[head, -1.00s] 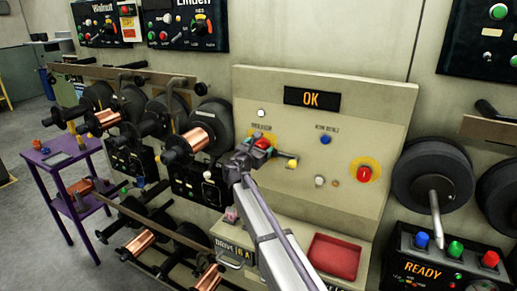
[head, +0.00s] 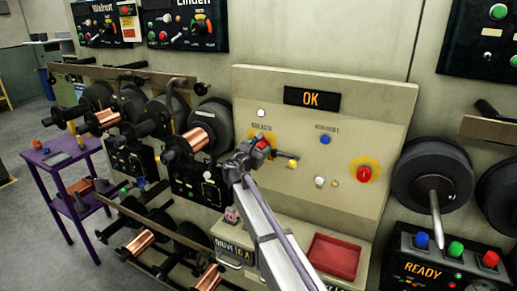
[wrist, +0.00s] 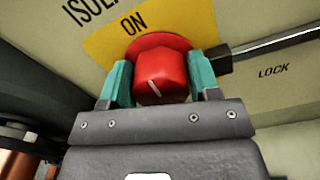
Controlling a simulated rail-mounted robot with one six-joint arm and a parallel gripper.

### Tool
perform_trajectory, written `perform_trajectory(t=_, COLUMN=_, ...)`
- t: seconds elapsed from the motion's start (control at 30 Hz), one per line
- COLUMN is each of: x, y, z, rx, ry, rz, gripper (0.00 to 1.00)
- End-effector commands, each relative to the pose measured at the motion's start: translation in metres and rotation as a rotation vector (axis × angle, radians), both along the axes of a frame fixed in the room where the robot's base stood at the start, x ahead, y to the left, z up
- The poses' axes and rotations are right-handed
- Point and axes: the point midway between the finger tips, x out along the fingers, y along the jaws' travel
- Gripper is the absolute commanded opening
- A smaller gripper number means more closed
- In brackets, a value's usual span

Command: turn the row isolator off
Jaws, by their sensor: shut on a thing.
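The row isolator is a red round knob (wrist: 160,72) on a yellow plate (wrist: 108,46) marked ON, below the word starting "ISOL". A short white line on the knob's face sits tilted. My gripper (wrist: 160,82) is shut on the knob, with a teal finger on each side. In the head view my gripper (head: 259,147) is at the cream panel (head: 345,110), partly covering the knob and its yellow plate. A dark block with a metal rod (wrist: 275,47) is right of the knob, near the word LOCK (wrist: 273,71). A yellow knob (head: 292,163) shows on that side in the head view.
A blue button (head: 325,140), a white button (head: 319,181) and a red button (head: 364,174) are right of my gripper. Wire spools (head: 196,140) jut out at left. A red tray (head: 334,256) is below.

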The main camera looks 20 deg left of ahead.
Motion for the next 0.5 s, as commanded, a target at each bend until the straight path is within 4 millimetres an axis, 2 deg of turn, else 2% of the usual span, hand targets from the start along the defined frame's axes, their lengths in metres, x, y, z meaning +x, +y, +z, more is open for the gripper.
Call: perform_trajectory(t=0.5, x=-0.0006, y=-0.0021, z=-0.0013, rx=0.415, ry=-0.046, rz=-0.001, gripper=0.33)
